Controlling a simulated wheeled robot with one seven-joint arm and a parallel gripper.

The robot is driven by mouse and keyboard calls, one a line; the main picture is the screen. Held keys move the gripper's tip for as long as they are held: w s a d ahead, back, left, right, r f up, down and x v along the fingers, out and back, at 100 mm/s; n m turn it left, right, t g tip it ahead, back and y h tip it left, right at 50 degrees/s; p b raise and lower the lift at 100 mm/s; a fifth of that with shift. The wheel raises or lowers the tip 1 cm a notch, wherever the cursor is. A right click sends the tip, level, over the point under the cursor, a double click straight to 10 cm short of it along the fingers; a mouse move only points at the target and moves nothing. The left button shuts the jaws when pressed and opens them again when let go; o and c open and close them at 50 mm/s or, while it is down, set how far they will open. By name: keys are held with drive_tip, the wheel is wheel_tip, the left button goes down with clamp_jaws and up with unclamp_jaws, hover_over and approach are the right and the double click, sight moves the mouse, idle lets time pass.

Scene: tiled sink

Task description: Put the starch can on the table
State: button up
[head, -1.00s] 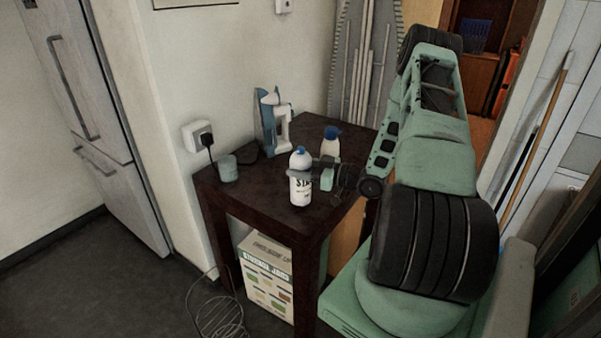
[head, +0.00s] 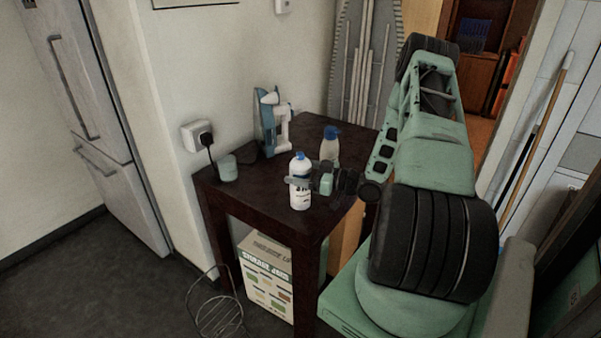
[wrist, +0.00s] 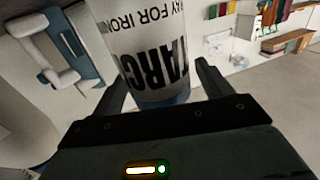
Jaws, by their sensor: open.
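The starch can (head: 299,184), a white bottle with a blue cap and black lettering, is upright and appears to stand on the dark wooden table (head: 275,190), near its front corner. Its lower edge shows clearly in the head view. My gripper (head: 308,183) reaches in from the right at can height, with one finger showing at the can's left. In the wrist view the can (wrist: 150,50) is between the two spread fingers, its lettering upside down. The gripper is open; I cannot tell whether either finger touches the can.
A blue and white iron (head: 271,122) stands at the back of the table by the wall. Another blue-topped bottle (head: 330,147) stands behind my gripper. A small pale green cup (head: 228,168) is at the left. A box (head: 266,280) sits below the table.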

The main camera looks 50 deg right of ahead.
drive_tip(key=b+v, duration=0.2)
drive_tip(key=v, duration=1)
drive_tip(key=shift+s+r, duration=0.1)
